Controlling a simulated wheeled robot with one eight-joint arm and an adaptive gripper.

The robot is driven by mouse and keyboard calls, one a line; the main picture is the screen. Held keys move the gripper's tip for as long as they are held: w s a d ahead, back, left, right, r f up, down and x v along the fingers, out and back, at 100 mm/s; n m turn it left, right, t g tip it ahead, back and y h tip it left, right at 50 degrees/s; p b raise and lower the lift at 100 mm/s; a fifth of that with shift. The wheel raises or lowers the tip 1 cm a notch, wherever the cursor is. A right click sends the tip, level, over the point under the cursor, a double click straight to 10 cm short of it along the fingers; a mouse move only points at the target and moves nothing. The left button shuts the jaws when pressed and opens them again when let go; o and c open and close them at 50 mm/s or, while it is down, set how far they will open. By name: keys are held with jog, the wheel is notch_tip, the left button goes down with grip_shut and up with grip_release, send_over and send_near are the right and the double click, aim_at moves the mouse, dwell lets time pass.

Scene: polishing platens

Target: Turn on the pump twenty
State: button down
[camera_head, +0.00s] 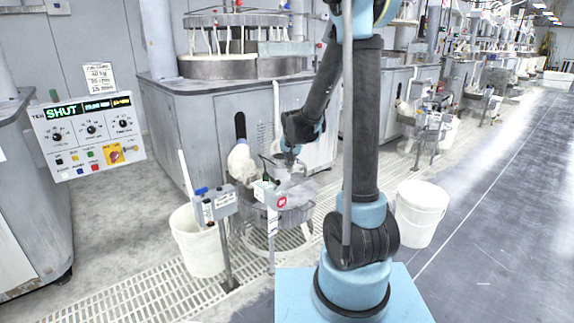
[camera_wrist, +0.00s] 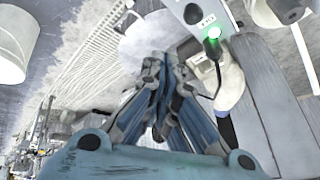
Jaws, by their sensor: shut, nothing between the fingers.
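A grey control box (camera_wrist: 196,16) with a small, unreadable white label shows at the top of the wrist view. Its round button (camera_wrist: 213,33) glows green. In the head view a small box with a red round mark (camera_head: 268,194) stands on a post, and a grey switch box (camera_head: 215,204) stands left of it. I cannot tell which one is pump twenty. My gripper (camera_wrist: 163,72) is shut and empty, its fingertips below and left of the green button, apart from it in the picture. In the head view my gripper (camera_head: 289,158) hangs just above and behind the box with the red mark.
A white bucket (camera_head: 198,240) stands left of the posts and another (camera_head: 421,212) right of my arm. A white jug (camera_head: 241,160) stands behind the boxes. A panel reading SHUT (camera_head: 88,135) is at the left. The grey floor at right is clear.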

jog(key=shift+s+d+r, duration=0.15)
jog(key=shift+s+r, duration=0.15)
jog(key=shift+s, duration=0.2)
jog(key=shift+s+d+r, duration=0.15)
jog(key=shift+s+r, duration=0.1)
jog(key=shift+s, duration=0.2)
jog(key=s+d+r+n+g, duration=0.1)
jog(key=s+d+r, duration=0.25)
jog(key=s, duration=0.55)
jog(key=s+d+r+n+g, duration=0.1)
jog(key=s+d+r, duration=0.1)
jog(key=s+d, duration=0.5)
jog(key=s+d+f+n, duration=0.1)
jog(key=s+f, duration=0.1)
jog(key=s, duration=0.8)
jog(key=s+d+f+n+g, duration=0.1)
jog(key=s+f, duration=0.1)
jog(key=s, duration=0.8)
jog(key=shift+s+f+g, duration=0.2)
jog(key=shift+g, duration=0.1)
